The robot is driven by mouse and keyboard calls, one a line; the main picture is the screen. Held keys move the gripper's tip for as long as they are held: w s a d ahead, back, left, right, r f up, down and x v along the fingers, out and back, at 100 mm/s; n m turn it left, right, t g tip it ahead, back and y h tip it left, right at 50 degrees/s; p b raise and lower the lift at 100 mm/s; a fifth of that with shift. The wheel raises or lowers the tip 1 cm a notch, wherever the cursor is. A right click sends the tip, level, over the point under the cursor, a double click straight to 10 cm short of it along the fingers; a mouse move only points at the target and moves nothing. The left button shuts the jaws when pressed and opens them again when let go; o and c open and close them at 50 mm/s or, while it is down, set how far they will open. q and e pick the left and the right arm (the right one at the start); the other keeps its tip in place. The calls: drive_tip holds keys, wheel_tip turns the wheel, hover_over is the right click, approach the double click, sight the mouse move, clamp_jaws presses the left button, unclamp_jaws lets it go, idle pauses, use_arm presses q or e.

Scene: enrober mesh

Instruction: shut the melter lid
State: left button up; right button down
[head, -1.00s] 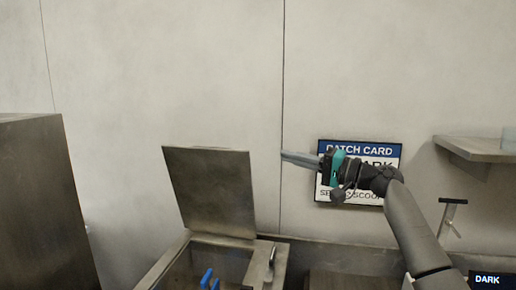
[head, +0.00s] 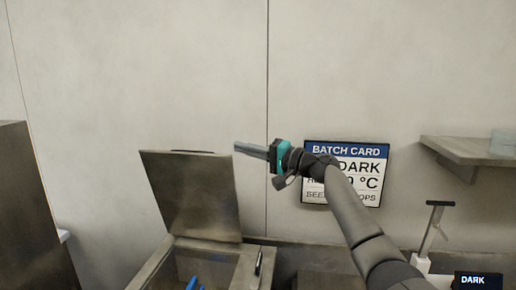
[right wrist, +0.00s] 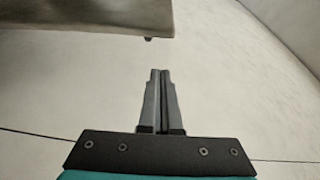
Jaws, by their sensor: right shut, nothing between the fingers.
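The melter lid (head: 192,196) is a brown metal plate standing open, tilted back above the melter (head: 160,262) at the lower left of the head view. Part of a flat brown panel, apparently the lid (right wrist: 90,14), shows at the top left of the right wrist view. My right gripper (head: 238,148) points left, just right of the lid's upper right corner and level with its top edge. My left gripper is not in view.
A blue-handled thing (head: 192,283) sits inside the melter, and a dark handle (head: 258,263) lies on its right rim. A batch card (head: 346,172) hangs on the back wall behind my right arm. A shelf (head: 470,149) juts out at right; a tall metal cabinet (head: 32,215) stands at left.

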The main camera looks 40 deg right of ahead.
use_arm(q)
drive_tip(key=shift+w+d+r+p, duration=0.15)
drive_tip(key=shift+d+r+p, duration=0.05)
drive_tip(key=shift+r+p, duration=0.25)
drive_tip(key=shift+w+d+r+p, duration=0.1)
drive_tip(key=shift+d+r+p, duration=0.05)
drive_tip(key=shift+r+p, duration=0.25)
use_arm(e)
drive_tip(key=a, duration=0.1)
drive_tip(key=s+a, duration=0.1)
drive_tip(key=a+f, duration=0.1)
drive_tip(key=shift+s+a, duration=0.1)
drive_tip(key=shift+s, duration=0.25)
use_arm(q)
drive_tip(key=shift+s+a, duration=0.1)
use_arm(e)
drive_tip(key=shift+a+f, duration=0.1)
